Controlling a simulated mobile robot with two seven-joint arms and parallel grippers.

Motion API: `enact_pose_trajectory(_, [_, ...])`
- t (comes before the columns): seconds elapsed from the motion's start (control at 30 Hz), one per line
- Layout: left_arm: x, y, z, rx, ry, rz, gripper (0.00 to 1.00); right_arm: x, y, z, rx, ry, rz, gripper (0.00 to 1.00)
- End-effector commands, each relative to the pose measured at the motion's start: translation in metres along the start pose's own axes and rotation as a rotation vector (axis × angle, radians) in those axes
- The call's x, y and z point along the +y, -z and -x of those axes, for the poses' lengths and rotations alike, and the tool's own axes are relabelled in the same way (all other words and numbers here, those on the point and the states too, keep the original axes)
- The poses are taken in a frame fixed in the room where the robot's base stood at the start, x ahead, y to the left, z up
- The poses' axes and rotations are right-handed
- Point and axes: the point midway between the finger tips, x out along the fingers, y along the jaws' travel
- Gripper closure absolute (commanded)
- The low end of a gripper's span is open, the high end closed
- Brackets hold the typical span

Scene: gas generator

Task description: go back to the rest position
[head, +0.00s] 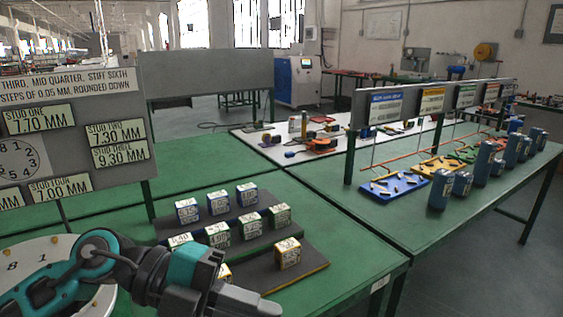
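My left arm comes in from the lower left, grey and teal, bent over the front of the green table (345,240). Its grey end, the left gripper (258,304), is low in the view, just in front of the dark stepped stand with labelled blocks. The fingers are not clear enough to tell whether they are open or shut. No held thing shows. My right arm and gripper are out of view.
The dark stand (318,266) holds several labelled blocks, one a yellow-edged block (287,253). A round numbered dial (20,262) is at lower left, below a sign board (75,130). Blue canisters (441,188) and colored trays (395,187) stand on the right table. Green surface right of the stand is clear.

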Motion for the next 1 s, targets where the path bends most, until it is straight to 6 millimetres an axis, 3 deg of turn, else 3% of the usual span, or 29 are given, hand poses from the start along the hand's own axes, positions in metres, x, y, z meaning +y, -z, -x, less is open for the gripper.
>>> enact_pose_trajectory(0.1, [-0.042, 0.01, -0.007, 0.017, 0.336, 0.021, 1.0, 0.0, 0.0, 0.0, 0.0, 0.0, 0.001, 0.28])
enact_pose_trajectory(0.23, [-0.079, 0.005, 0.01, -0.046, 0.679, 0.092, 1.0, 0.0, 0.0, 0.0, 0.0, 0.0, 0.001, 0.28])
enact_pose_trajectory(0.37, [-0.094, -0.017, 0.043, -0.181, 0.979, 0.222, 1.0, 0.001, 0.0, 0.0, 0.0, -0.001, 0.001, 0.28])
enact_pose_trajectory(0.47, [-0.086, -0.042, 0.072, -0.328, 1.166, 0.36, 1.0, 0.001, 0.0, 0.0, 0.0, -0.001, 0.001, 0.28])
enact_pose_trajectory(0.57, [-0.059, -0.067, 0.099, -0.505, 1.304, 0.528, 1.0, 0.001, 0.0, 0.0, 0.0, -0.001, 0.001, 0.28])
enact_pose_trajectory(0.67, [-0.016, -0.089, 0.12, -0.703, 1.384, 0.724, 1.0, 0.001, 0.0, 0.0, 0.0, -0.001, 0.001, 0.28])
enact_pose_trajectory(0.77, [0.04, -0.101, 0.132, -0.908, 1.4, 0.944, 1.0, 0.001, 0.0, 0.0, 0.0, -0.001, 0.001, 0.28])
enact_pose_trajectory(0.9, [0.128, -0.097, 0.134, -1.174, 1.309, 1.267, 1.0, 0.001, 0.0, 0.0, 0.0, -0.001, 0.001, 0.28])
enact_pose_trajectory(1.0, [0.178, -0.082, 0.127, -1.308, 1.196, 1.458, 1.0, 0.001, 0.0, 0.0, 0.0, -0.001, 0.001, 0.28])
